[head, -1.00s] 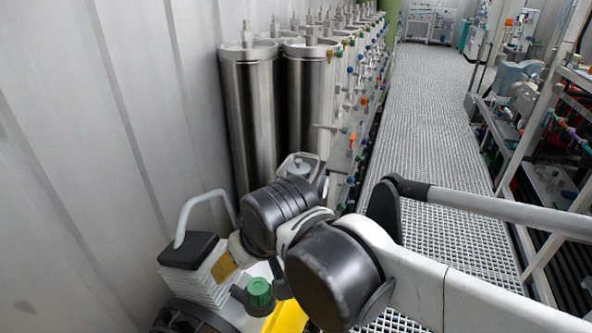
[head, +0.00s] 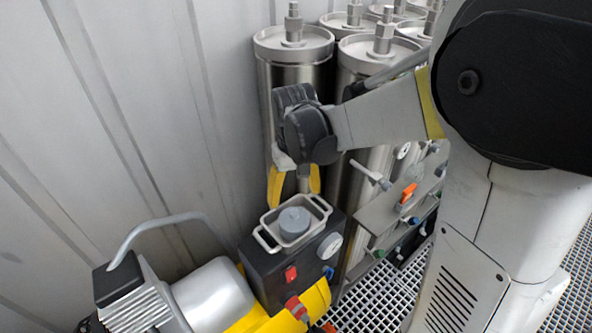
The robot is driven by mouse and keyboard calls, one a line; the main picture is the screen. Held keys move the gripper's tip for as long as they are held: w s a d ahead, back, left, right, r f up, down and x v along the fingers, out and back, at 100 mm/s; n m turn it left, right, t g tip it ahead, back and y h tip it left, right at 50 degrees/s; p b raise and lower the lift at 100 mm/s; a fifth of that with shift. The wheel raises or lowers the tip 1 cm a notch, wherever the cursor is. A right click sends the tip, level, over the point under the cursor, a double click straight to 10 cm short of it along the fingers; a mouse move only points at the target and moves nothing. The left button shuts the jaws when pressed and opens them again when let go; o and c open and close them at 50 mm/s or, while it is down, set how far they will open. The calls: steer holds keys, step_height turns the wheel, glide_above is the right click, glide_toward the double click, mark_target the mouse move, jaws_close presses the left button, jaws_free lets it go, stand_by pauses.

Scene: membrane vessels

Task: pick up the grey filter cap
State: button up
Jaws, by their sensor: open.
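The grey filter cap (head: 295,222) is a short round cap with a smaller raised top. It sits in a light grey two-handled tray (head: 264,239) on top of a dark box. My gripper (head: 294,192) has yellow fingers and points down, open and empty. In the picture it is just above the cap and tray, with a gap between the fingertips and the cap. How far behind or in front of the cap it is, I cannot tell exactly.
The dark box (head: 264,281) carries a red switch and a gauge. A silver motor (head: 213,295) and yellow body stand at lower left. Steel vessels (head: 292,75) rise behind my gripper. A valve panel (head: 400,205) is at right, and a corrugated wall at left.

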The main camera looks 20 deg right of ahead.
steer(key=b, duration=0.2)
glide_above(295, 221)
steer(key=f, duration=0.4)
steer(key=shift+w+f, duration=0.35)
steer(key=shift+f, duration=0.05)
steer(key=shift+s+f+b, duration=0.15)
steer(key=shift+f+b, duration=1.2)
steer(key=shift+f, duration=1.8)
steer(key=c, duration=0.8)
